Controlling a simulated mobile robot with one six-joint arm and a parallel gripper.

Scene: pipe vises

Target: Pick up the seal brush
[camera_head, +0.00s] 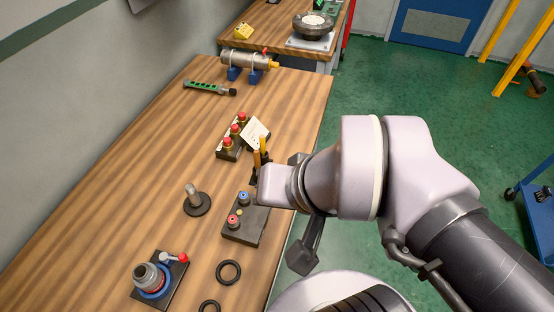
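A slim green and black tool with a dark head, which looks like the seal brush (209,88), lies on the far part of the wooden bench, left of the pipe in its blue supports. My gripper (261,153) is over the bench's right side, well nearer than the brush and apart from it. Its narrow fingers with orange parts show beside a white tag. My wrist hides part of the gripper, and the gap between the fingers is unclear. I see nothing held in it.
Near my gripper are a block with red knobs (228,146), a white tag (255,133) and a dark block with blue and red fittings (246,221). A post on a round base (196,200), a blue-ringed fitting (152,281) and black rings (228,272) stand nearer. The bench's left-middle is clear.

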